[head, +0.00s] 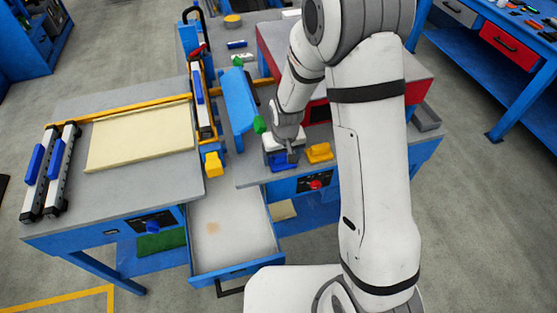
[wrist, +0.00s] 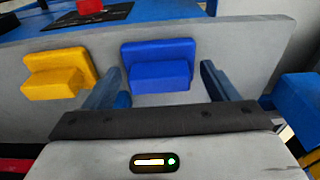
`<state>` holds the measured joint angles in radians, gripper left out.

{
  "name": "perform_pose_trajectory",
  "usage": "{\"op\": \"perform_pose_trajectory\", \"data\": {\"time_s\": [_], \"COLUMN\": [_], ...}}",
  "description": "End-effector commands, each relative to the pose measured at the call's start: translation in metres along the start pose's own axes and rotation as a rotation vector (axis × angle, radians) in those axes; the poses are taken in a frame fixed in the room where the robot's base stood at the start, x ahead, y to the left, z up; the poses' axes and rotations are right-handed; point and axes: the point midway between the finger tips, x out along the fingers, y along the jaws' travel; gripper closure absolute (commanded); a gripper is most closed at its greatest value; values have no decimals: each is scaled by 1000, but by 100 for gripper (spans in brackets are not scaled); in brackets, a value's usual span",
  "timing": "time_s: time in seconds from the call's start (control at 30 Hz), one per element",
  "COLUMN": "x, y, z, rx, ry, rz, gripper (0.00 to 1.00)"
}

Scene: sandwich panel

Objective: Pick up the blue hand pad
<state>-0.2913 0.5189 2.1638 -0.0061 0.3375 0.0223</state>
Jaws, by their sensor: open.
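The blue hand pad (wrist: 158,62) is a blue block with a raised grip. It lies on a grey tabletop in the middle of the wrist view. My gripper (wrist: 162,72) is open, with one finger on either side of the pad's near part in that view. I cannot tell whether the fingers reach down to the pad's height or touch it. In the head view my gripper (head: 288,150) is over the right-hand bench, and it partly hides the blue pad (head: 279,162) there.
A yellow hand pad (wrist: 58,75) lies left of the blue one, also seen in the head view (head: 319,152). Another blue part (wrist: 298,98) is at the wrist view's right edge. A drawer (head: 232,235) stands open below. A cream panel (head: 140,136) lies on the left bench.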

Motion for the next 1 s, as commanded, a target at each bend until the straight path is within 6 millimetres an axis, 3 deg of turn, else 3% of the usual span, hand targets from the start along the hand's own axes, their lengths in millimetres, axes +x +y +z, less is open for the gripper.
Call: {"op": "perform_pose_trajectory", "data": {"time_s": [0.1,0.5,0.8,1.0], "x": [0,0,-3,-21], "y": [0,-1,-1,-1], "z": [0,0,-1,-3], "rx": [0,-1,-2,-2], "ry": [0,0,1,3], "rz": [0,0,0,0], "gripper": [21,54,54,55]}}
